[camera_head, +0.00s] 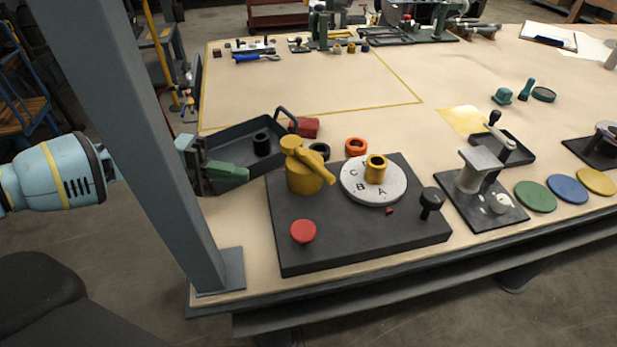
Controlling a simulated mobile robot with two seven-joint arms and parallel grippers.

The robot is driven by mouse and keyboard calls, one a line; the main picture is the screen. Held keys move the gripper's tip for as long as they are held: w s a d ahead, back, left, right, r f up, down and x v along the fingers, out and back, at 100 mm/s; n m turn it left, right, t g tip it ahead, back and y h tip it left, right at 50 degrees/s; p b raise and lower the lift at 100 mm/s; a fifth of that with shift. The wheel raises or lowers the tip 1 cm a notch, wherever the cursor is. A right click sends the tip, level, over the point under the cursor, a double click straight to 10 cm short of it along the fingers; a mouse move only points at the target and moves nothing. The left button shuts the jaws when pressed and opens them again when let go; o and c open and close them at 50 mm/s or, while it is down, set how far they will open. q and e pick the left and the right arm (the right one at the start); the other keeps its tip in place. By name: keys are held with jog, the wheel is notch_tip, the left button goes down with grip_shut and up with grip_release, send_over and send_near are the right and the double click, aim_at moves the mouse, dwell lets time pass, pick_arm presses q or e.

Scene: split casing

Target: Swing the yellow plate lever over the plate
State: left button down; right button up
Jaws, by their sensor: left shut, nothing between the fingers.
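The yellow plate lever (303,170) stands upright on the left part of a dark base plate (352,238). Its short arm points to the right and slightly toward me, and its tip ends close to the left edge of a round grey plate (361,195) marked A, B and C. A yellow bushing (376,166) stands on the round plate. My left gripper (240,173) is shut and empty, left of the lever and apart from it, over the near side of the dark tray. My right gripper does not show.
A grey upright post (130,120) crosses in front of my left arm. The dark tray (240,132) holds a black ring. A red button (303,231) and a black knob (431,198) sit on the base. Orange (355,146) and black rings lie behind it. A clamp stand is right.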

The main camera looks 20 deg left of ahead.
pick_arm(q)
jog(key=shift+a+r+n, duration=0.2)
jog(key=shift+a+n, duration=0.05)
jog(key=shift+n, duration=0.05)
jog(key=p, duration=0.2)
send_near(325, 179)
jog(key=d, duration=0.1)
jog(key=s+d, duration=0.2)
jog(key=shift+d, duration=0.35)
jog(key=shift+w+d+f, duration=0.15)
jog(key=shift+w+d, duration=0.1)
jog(key=shift+w, duration=0.3)
jog(key=shift+w+d+f, duration=0.15)
jog(key=shift+w+d, duration=0.15)
jog(key=shift+w, duration=0.25)
jog(key=shift+w+d+f, duration=0.1)
jog(key=shift+w+d, duration=0.25)
jog(key=shift+w, duration=0.25)
